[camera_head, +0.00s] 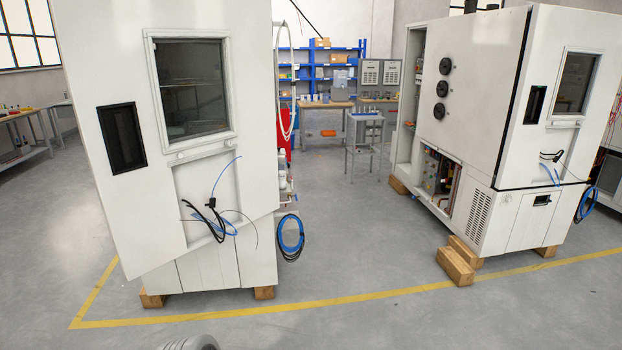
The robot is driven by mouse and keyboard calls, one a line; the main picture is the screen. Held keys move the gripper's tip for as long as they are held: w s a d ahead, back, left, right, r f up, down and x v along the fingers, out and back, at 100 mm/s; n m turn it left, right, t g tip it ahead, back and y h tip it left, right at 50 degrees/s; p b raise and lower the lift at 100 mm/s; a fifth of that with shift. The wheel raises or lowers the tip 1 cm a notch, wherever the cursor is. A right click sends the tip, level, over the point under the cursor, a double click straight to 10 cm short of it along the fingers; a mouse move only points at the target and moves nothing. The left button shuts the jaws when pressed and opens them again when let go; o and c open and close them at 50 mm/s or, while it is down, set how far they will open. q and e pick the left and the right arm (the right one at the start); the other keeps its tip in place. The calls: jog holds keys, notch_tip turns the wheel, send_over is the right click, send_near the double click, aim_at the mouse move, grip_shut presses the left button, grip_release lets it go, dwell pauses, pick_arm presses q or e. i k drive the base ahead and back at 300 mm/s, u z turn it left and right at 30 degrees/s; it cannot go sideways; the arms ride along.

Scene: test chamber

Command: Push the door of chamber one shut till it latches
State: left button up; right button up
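Two large white test chambers stand on the floor; I see no number on either. The left chamber's door (88,98) faces me, with a window (192,88) and a black recessed handle (122,138) on its left side. This door stands ajar: its left edge juts out past the chamber base (215,268) and its lower edge slants up to the right, where it meets the body. The right chamber's door (518,148) looks closed, with a window (575,82) and black handle (535,105). Neither of my grippers is in view.
A yellow floor line (330,301) runs before the chambers. Wooden blocks (456,266) lie by the right chamber. A blue cable coil (291,238) hangs beside the left chamber. Blue shelves (345,57) and a small metal table (366,128) stand behind. The front floor is mostly clear.

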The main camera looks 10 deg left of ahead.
aim_at(158, 207)
jog(key=u, duration=0.35)
jog(key=i, duration=0.7)
jog(key=u, duration=1.25)
jog(key=i, duration=1)
jog(key=z, duration=0.2)
